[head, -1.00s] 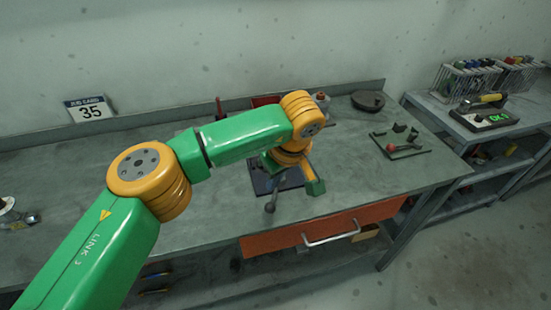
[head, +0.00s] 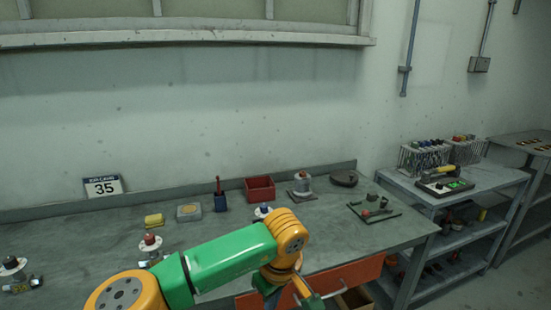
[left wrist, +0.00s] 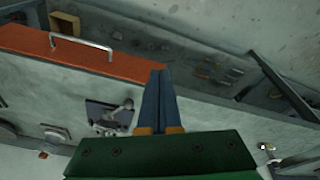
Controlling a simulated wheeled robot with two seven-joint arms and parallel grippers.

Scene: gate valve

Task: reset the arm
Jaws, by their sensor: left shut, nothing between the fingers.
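My left arm, green with orange joints, reaches from the bottom left over the workbench (head: 60,232) in the head view. My left gripper (left wrist: 160,98) shows in the left wrist view with its two dark blue-grey fingers pressed together and nothing between them. In the head view it is mostly hidden behind my wrist at the bottom edge. In the left wrist view, a dark plate with a metal fitting (left wrist: 108,116) lies on the bench to the left of the fingers. My right gripper is not in view.
An orange drawer front (head: 345,277) is below the bench edge. A red bin (head: 259,189), a yellow block (head: 154,220), a job card (head: 103,187) and a dark tray (head: 374,212) stand on the bench. A grey shelf cart (head: 470,185) stands at right.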

